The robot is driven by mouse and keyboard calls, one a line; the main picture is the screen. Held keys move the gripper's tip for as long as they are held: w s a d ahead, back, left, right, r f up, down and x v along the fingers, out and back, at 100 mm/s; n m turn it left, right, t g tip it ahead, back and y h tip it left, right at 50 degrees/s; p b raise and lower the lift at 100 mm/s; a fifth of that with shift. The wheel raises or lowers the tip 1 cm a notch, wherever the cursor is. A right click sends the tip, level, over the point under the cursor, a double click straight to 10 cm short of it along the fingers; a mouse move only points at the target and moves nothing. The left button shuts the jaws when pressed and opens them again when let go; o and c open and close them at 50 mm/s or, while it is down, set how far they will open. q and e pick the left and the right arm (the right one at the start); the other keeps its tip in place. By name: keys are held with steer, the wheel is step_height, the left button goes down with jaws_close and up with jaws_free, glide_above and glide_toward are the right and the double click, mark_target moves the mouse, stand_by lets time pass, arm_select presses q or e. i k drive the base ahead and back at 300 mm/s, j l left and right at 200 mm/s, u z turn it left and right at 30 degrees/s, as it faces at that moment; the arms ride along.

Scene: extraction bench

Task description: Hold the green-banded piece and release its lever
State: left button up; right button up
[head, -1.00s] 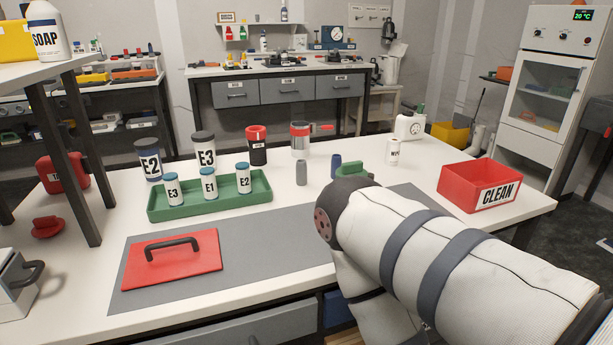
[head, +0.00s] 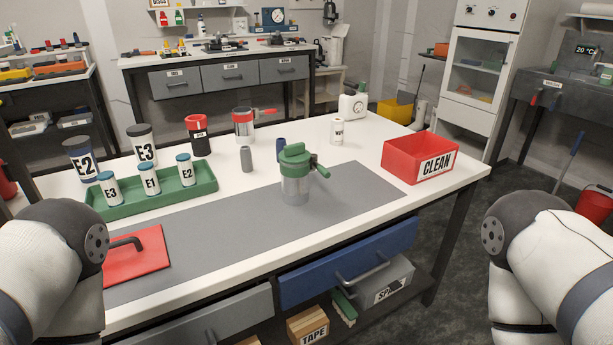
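The green-banded piece (head: 295,188) stands upright on the grey mat, right of the table's middle. It has a clear body, a green top and band, and a green-tipped lever (head: 319,168) sticking out on its right. A similar red-banded piece (head: 243,126) with a red lever stands farther back. Only a rounded section of each of my arms shows, at the lower left and lower right. Neither gripper is in view, and nothing is seen touching the green-banded piece.
A green tray (head: 203,189) with small jars E1, E2 and E3 stands at left. A red plate (head: 143,262) with a handle lies nearer. A red CLEAN bin (head: 400,163) is at right. The grey mat (head: 235,215) has bare room left of the green-banded piece.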

mark_target(314, 163)
steer(key=i+l+u, duration=0.15)
steer(key=l, duration=0.2)
steer(key=i+l+u, duration=0.15)
steer(key=l, duration=0.2)
steer(key=i+l+u, duration=0.15)
steer(key=l, duration=0.25)
steer(key=k+z, duration=0.1)
steer(key=k+l, duration=0.05)
